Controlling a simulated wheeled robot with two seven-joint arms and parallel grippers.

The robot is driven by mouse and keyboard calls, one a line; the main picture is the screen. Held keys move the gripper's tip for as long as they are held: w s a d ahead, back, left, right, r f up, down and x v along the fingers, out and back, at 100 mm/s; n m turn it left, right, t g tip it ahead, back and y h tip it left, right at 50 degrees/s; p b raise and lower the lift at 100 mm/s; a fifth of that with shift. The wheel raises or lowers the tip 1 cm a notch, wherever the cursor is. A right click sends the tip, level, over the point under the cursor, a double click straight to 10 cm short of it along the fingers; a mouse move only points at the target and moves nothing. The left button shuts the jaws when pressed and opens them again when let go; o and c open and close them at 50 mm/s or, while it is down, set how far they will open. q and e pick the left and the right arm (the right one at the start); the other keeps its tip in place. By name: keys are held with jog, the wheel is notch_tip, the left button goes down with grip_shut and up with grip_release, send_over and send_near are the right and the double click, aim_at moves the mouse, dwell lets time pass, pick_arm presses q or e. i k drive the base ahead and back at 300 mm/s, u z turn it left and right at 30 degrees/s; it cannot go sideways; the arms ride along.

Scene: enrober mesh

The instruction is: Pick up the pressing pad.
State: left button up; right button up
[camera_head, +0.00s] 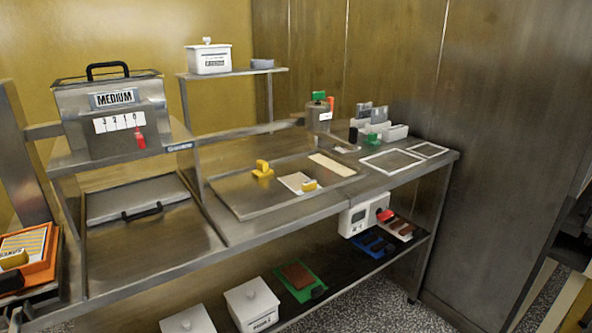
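I cannot tell for certain which object is the pressing pad. A yellow block with a raised grip (262,169) stands on the shallow steel tray (240,205) on the bench. A smaller yellow piece (309,186) lies at the edge of a white sheet (293,181) on the same tray. Another yellow piece (14,259) rests on an orange-framed tray (40,272) at the far left. Neither of my grippers can be made out in the head view.
A steel machine marked MEDIUM (110,110) stands at the left. White-framed screens (392,161) lie at the bench's right end. A raised shelf (235,72) holds a white lidded box (208,58). The lower shelf carries a green tray (300,283) and white containers (251,303).

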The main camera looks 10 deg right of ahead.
aim_at(261, 171)
jog(key=z, duration=1.9)
jog(key=i, duration=0.9)
jog(key=u, duration=2.5)
